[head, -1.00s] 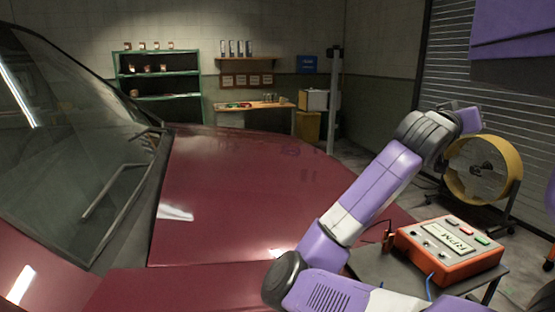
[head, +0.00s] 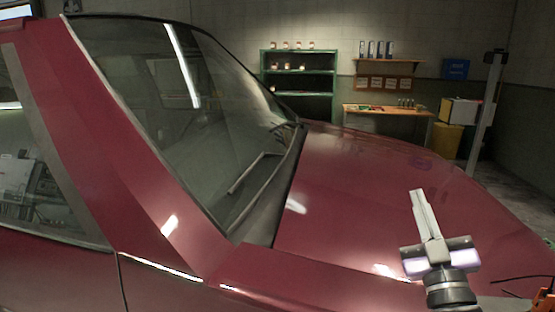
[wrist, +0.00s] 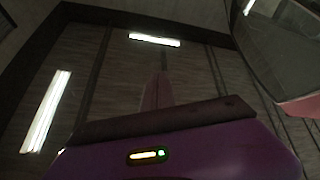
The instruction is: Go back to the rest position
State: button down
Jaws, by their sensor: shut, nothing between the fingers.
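My gripper (head: 418,196) stands upright at the lower right of the head view, in front of the car's hood. Its two grey fingers point up, lie together and hold nothing. Most of my arm below it is out of the picture. In the wrist view the fingers (wrist: 162,85) show dark and narrow against the ceiling. The dark red car (head: 340,205) fills much of the head view, with its windshield (head: 210,130) left of the hood.
An orange box (head: 546,300) with a dark cable shows at the lower right edge. Behind the hood are a green shelf (head: 300,73), a workbench (head: 385,110), a yellow bin (head: 447,138) and a grey post (head: 486,110). Ceiling lights (wrist: 155,40) show in the wrist view.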

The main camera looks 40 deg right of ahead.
jog(key=s+a+f+n+t+y, duration=0.1)
jog(key=s+a+f+y, duration=0.1)
jog(key=a+f+y, duration=0.6)
jog(key=s+a+f+n+y, duration=0.1)
jog(key=a+f+y, duration=0.2)
jog(key=a+f, duration=0.65)
jog(key=s+a+f+g+y, duration=0.2)
jog(key=s+a+f, duration=0.2)
jog(key=s+a, duration=0.3)
jog(key=s+a+f+g+y, duration=0.2)
jog(key=s+a+f, duration=0.2)
jog(key=s+a, duration=0.2)
jog(key=shift+s+a+g+y+p, duration=0.3)
jog(key=shift+s+a+g+p, duration=0.1)
jog(key=shift+s, duration=0.45)
